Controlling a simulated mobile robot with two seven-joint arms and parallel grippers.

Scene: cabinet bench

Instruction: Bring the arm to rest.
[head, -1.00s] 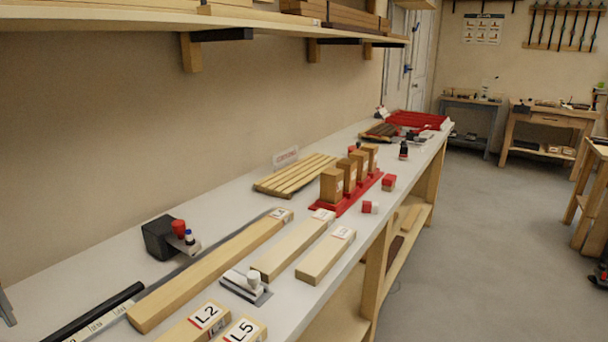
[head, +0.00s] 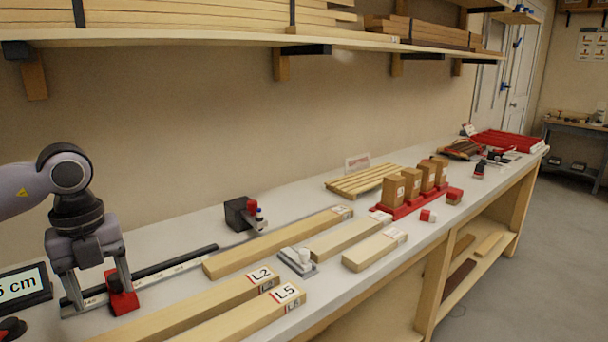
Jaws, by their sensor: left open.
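My left gripper (head: 97,296) hangs at the left of the head view, pointing down over the bench (head: 190,229) with its fingers apart. A small red block with a dark knob (head: 122,298) shows at the gripper's right finger, on the ruled rail (head: 170,262). I cannot tell whether the finger touches the block. My right gripper does not show.
Wooden bars marked L2 (head: 200,308) and L5 (head: 250,316) lie in front, with more bars to the right. A black block (head: 237,214) stands behind them, and a display (head: 22,288) at the left. A loaded shelf (head: 200,39) overhangs the bench.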

